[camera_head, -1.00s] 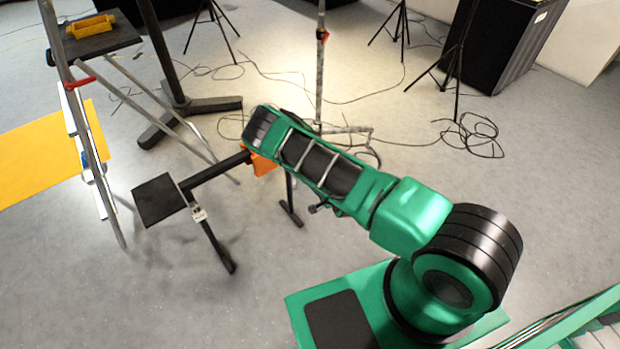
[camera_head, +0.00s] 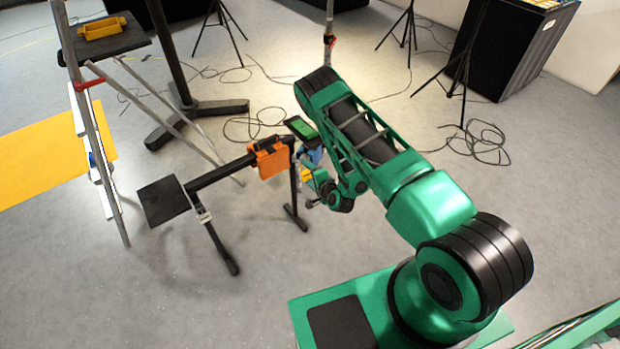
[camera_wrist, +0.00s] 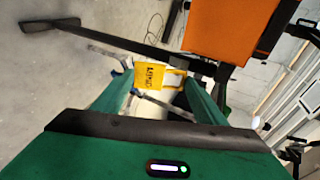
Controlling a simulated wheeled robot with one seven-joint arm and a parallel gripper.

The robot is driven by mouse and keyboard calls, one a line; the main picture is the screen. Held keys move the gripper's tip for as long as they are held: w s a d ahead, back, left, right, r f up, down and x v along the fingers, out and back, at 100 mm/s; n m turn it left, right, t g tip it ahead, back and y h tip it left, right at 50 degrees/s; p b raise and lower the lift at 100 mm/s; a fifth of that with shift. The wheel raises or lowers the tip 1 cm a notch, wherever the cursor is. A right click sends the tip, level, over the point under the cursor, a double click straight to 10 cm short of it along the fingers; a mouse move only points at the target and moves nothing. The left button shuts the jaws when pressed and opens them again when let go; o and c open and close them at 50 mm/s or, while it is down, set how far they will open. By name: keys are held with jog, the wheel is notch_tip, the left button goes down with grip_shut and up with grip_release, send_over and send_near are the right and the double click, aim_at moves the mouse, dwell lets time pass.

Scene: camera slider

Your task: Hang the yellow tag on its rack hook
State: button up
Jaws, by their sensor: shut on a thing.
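The yellow tag (camera_wrist: 150,76), with dark print, shows between the two green fingers of my gripper (camera_wrist: 157,90) in the wrist view. My gripper is shut on it. In the head view a small yellow patch, apparently the tag (camera_head: 307,175), shows at my gripper (camera_head: 312,186), just right of the black stand. My arm partly hides this spot. Thin metal rods show behind and beside the tag in the wrist view. I cannot tell which is the rack hook, or whether the tag touches any of them.
A black slider rail (camera_head: 222,172) on stands carries an orange box (camera_head: 269,160), close to my gripper on its left. A black plate (camera_head: 163,200) is at the rail's left end. A ladder-like frame (camera_head: 100,150) stands farther left. Cables (camera_head: 487,150) lie on the floor at right.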

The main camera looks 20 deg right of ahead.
aim_at(301, 168)
jog(key=shift+a+r+x, duration=0.15)
jog(key=shift+x, duration=0.7)
jog(key=shift+a+r+x, duration=0.1)
jog(key=shift+x, duration=0.75)
jog(key=shift+a+r+x, duration=0.15)
jog(key=shift+x, duration=0.7)
jog(key=shift+w, duration=0.15)
jog(key=o, duration=1.2)
